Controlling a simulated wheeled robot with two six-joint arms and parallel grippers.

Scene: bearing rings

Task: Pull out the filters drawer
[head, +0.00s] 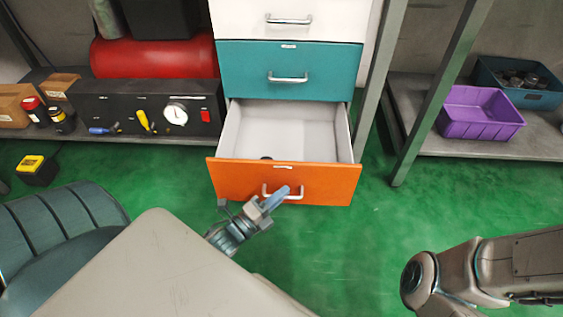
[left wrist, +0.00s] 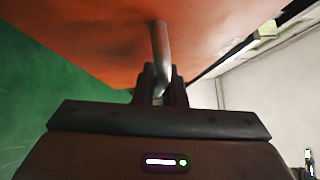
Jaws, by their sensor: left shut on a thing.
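The orange drawer (head: 320,184) is the lowest of the cabinet and stands open, its pale inside showing in the head view. A small dark thing (head: 267,158) lies inside it near the front; what it is I cannot tell. The label on the front is too small to read. My left gripper (head: 277,197) is at the drawer's handle (head: 267,190). In the left wrist view my left gripper (left wrist: 161,84) is shut on the metal handle (left wrist: 161,45), under the orange front (left wrist: 100,30). My right gripper is not in view; only part of my right arm shows at lower right.
Above are a shut teal drawer (head: 320,72) and a white drawer (head: 245,18). A black control box (head: 150,108) and red cylinder (head: 150,58) sit on the left shelf. A purple bin (head: 478,125) is on the right shelf. A yellow-topped box (head: 36,168) is on the green floor.

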